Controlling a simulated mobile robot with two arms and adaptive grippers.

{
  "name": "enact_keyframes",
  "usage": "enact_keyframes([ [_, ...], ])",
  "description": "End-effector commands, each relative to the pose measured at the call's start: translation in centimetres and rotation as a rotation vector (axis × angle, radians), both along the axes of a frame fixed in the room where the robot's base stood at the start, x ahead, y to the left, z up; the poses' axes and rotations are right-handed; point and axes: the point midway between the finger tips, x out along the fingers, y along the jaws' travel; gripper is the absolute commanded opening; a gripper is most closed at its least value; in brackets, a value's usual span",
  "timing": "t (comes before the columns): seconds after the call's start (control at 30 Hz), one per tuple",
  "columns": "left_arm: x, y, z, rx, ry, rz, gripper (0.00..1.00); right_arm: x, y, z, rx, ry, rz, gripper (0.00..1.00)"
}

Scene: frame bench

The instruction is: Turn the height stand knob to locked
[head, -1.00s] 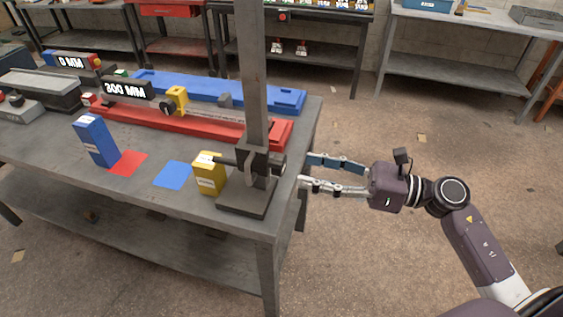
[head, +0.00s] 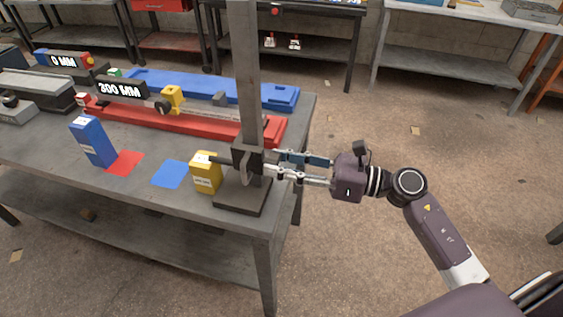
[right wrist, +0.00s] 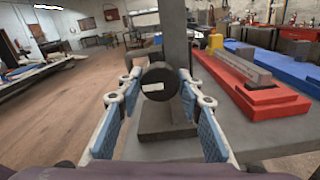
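The height stand has a grey upright column (head: 246,85) on a dark flat base (head: 241,196) at the table's right corner. Its knob (right wrist: 158,82) is a dark round cylinder with a pale mark on its face, seen end-on in the right wrist view. My right gripper (head: 272,165) reaches in from the right at knob height. In the right wrist view its two blue-padded fingers are apart, one on each side of the knob; I cannot tell whether they touch it. In the head view the knob is largely hidden by the fingers and carriage. My left gripper is not in view.
A yellow block (head: 205,174) stands left of the stand base. A blue block (head: 93,141), a red patch (head: 124,162) and a blue patch (head: 170,174) lie further left. Red (head: 200,125) and blue (head: 190,84) rails lie behind. Right of the table is open floor.

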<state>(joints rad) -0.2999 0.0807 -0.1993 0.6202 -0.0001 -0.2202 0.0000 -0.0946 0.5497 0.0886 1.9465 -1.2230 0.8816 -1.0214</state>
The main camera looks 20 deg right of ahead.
Motion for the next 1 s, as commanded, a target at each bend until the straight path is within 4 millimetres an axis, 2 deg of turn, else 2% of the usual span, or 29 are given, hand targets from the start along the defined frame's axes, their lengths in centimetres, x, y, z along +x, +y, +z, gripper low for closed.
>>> enact_keyframes([
  [0.03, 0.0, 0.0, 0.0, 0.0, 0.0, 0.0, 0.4, 0.0, 0.0, 0.0, 0.0, 0.0, 0.0, 0.17],
  [0.1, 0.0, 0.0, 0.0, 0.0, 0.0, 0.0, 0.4, 0.0, 0.0, 0.0, 0.0, 0.0, 0.0, 0.1],
  [0.47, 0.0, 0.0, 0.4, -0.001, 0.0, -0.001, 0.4, 0.0, 0.0, 0.1, 0.031, 0.05, 0.0, 0.09],
  [1.0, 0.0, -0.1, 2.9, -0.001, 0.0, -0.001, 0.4, 0.1, -0.1, 0.1, 0.278, 0.417, -0.001, 0.09],
])
